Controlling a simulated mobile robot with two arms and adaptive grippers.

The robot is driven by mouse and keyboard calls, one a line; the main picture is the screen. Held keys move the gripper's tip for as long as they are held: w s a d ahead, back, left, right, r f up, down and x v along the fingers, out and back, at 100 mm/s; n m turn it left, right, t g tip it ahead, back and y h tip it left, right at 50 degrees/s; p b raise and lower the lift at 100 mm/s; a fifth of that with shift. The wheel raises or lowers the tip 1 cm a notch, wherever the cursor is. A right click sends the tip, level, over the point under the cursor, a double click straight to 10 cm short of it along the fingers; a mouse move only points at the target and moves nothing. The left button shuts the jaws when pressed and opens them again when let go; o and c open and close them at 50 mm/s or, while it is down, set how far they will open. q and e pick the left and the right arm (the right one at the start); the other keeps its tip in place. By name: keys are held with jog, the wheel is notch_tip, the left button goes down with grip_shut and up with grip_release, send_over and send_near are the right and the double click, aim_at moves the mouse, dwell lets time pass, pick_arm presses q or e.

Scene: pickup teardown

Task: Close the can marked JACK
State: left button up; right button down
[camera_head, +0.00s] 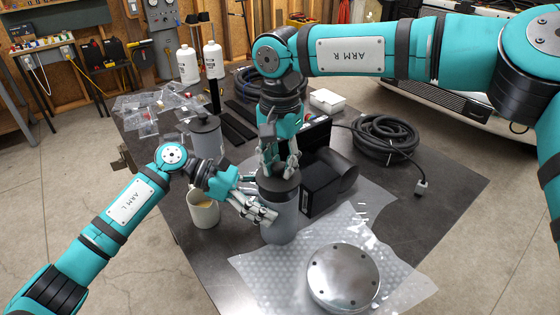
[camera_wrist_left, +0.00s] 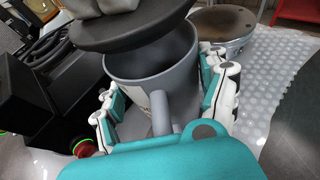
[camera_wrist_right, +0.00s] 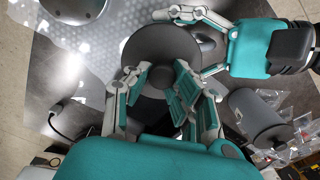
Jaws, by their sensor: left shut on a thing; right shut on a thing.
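A grey can (camera_head: 279,222) with a handle stands on the table; it also shows in the left wrist view (camera_wrist_left: 150,65). I cannot read its marking. My left gripper (camera_head: 262,212) is shut on it, with fingers on both sides around the handle (camera_wrist_left: 161,112). In the left wrist view the lid (camera_wrist_left: 130,30) is over the can's mouth, with a gap that shows the inner wall. The lid appears tilted relative to the rim.
A similar grey can (camera_head: 206,138) with a lid stands behind. A mug (camera_head: 203,212) is close to my left gripper. A black box-like part (camera_head: 322,185) is right of the can. A round metal part (camera_head: 343,275) lies on bubble wrap (camera_head: 258,268) in front.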

aim_at(280, 174)
jog(key=shift+f, duration=0.85)
jog(key=shift+f, duration=0.6)
jog(key=c, duration=1.1)
grip_release()
jog(key=shift+f, duration=0.1)
jog(key=shift+o, duration=0.2)
notch_tip(280, 174, up, 12)
jog(key=shift+r, duration=0.1)
